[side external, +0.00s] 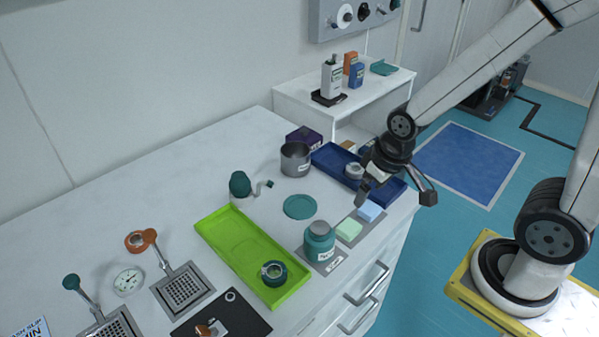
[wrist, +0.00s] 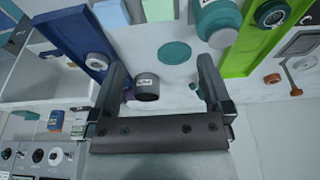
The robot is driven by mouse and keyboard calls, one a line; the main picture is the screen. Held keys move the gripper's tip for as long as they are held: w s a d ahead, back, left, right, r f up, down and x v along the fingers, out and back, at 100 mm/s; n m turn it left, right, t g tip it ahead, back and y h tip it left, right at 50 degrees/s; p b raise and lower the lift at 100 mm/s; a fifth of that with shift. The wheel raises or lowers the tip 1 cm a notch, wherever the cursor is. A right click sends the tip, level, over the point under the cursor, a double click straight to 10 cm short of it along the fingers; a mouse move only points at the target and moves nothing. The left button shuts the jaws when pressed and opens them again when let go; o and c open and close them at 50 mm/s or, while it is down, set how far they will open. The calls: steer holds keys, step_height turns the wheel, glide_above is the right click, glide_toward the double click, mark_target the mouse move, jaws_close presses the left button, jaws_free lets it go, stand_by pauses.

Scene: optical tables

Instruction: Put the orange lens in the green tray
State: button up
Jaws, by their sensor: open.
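The orange lens appears to be the orange ring (side external: 135,242) lying on the white bench at the left, beside an orange-knobbed lever (side external: 150,236). The ring also shows in the wrist view (wrist: 272,79), at the right. The lime green tray (side external: 222,232) lies mid-bench; a dark teal ring lens (side external: 273,272) sits at its near end. The tray also shows in the wrist view (wrist: 238,62). My gripper (side external: 396,192) is open and empty above the blue tray's near end, far from the orange ring. Its two fingers (wrist: 162,72) stand wide apart.
The blue tray (side external: 328,155) holds a pale ring lens (side external: 354,171). A grey cup (side external: 295,159), a teal disc (side external: 299,206), a teal jar (side external: 319,241) and a green-topped item (side external: 240,184) stand between my gripper and the orange ring. Metal grids (side external: 183,289) lie at the near left.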

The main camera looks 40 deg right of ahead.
steer(key=m+t+y, duration=0.2)
steer(key=m+y, duration=0.5)
steer(key=m, duration=1.8)
glide_toward(139, 238)
steer(key=s+d+r, duration=0.1)
steer(key=s+d, duration=0.1)
steer(key=shift+w+a+r, duration=0.2)
steer(key=shift+w+r, duration=0.05)
steer(key=shift+f, duration=0.1)
steer(key=shift+x, duration=3.3)
steer(key=shift+w+a, duration=0.15)
steer(key=shift+a, duration=0.05)
steer(key=shift+x, duration=2.4)
